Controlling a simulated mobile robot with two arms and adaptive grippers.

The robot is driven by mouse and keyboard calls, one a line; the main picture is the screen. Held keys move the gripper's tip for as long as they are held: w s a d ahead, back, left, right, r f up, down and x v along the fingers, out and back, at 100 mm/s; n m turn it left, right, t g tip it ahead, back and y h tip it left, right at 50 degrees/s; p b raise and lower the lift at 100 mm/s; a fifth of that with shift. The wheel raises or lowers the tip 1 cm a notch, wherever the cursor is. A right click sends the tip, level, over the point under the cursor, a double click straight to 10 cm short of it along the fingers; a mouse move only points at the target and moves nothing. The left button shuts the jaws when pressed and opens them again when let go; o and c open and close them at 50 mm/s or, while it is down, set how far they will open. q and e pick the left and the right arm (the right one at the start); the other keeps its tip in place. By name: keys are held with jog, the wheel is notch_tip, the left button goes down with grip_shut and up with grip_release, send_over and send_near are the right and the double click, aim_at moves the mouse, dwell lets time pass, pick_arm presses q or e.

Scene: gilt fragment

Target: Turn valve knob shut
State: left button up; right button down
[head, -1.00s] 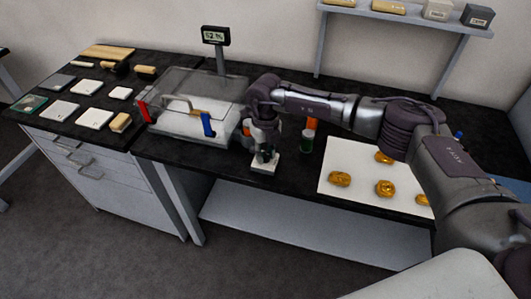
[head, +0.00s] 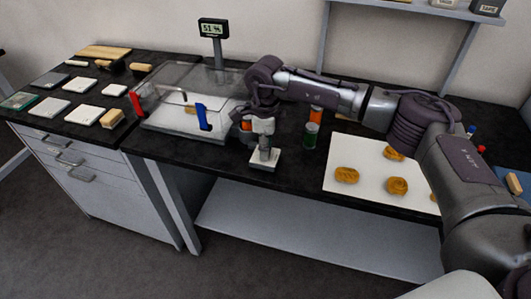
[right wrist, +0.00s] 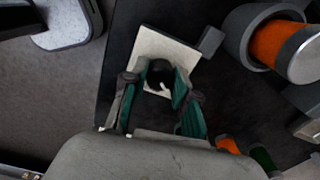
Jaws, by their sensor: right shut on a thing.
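The valve is a small white square plate (head: 257,162) with a dark round knob (right wrist: 160,72). It lies near the front edge of the black bench. My right gripper (head: 265,148) points down over it, and its fingers hide most of the knob in the head view. In the right wrist view the teal-padded fingers (right wrist: 157,92) are closed on the knob, one on each side. A display (head: 213,29) on a post reads about 51 %. My left gripper is in neither view.
A clear box (head: 180,95) with a red clip (head: 136,104) and a blue clip (head: 203,117) stands left of the valve. A green canister (head: 311,136) is close on the right. Golden pieces lie on a white sheet (head: 352,157) further right.

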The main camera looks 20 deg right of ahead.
jog(key=n+b, duration=0.2)
jog(key=n, duration=0.1)
jog(key=shift+f+n, duration=0.1)
jog(key=shift+n, duration=0.2)
jog(key=shift+n+b, duration=0.95)
jog(key=shift+n, duration=0.95)
jog(key=shift+r, duration=0.2)
jog(key=c, duration=0.9)
grip_release()
notch_tip(320, 180, up, 12)
jog(key=shift+f, duration=0.1)
